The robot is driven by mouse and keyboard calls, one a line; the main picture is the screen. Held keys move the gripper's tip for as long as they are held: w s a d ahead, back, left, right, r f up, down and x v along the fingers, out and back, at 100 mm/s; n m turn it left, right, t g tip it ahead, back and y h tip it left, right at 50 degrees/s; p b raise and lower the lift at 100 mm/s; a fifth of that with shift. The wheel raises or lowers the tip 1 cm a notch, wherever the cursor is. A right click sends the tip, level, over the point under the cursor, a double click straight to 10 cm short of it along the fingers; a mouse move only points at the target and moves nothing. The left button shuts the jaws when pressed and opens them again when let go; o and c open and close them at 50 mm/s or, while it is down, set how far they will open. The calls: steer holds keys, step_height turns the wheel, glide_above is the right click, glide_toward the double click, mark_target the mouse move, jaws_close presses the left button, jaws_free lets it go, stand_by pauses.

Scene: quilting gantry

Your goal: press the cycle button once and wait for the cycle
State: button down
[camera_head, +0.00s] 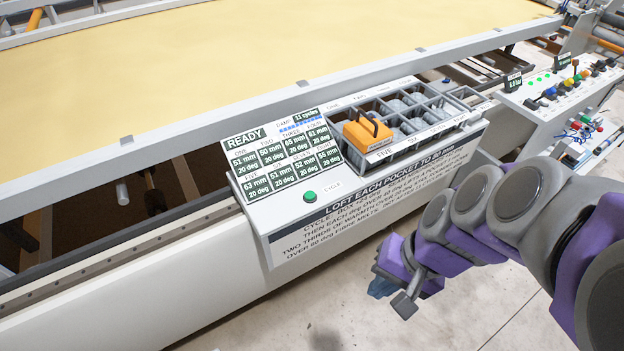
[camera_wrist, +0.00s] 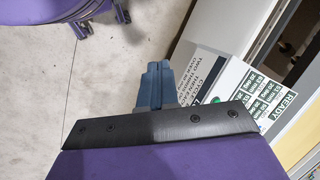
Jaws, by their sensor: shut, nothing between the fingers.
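The green cycle button (camera_head: 310,196) sits on the pale front panel below the readout screen, beside the word CYCLE. A sliver of its green also shows in the wrist view (camera_wrist: 214,100), just above the dark edge of my gripper's body. The readout screen (camera_head: 272,153) says READY and lists several pockets in mm and deg; it also shows sideways in the wrist view (camera_wrist: 263,94). My gripper (camera_head: 380,288) hangs in front of the console, right of and lower than the button in the head view, apart from it. Its blue fingers (camera_wrist: 157,72) are together and empty.
A tray of pockets (camera_head: 447,131) with grey wadding is right of the screen, and an orange block with a handle (camera_head: 368,134) rests over its near left pockets. A yellow quilt bed (camera_head: 220,60) lies behind. Another control panel (camera_head: 562,95) stands at right. Open floor lies in front.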

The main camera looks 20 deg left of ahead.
steer(key=w+a+r+m+t+y+p, duration=0.1)
steer(key=w+a+r+m+y+p, duration=0.15)
steer(key=w+a, duration=0.7)
steer(key=m+t+y+p, duration=0.2)
steer(key=m+t+p, duration=0.25)
steer(key=m, duration=0.75)
glide_above(312, 196)
steer(key=shift+f, duration=6.8)
steer(key=shift+n, duration=0.25)
steer(key=f+b, duration=0.5)
steer(key=f, duration=0.1)
steer(key=shift+a+f, duration=0.2)
steer(key=shift+d+f+b, duration=0.15)
steer(key=shift+f+b, duration=0.4)
steer(key=shift+b, duration=0.1)
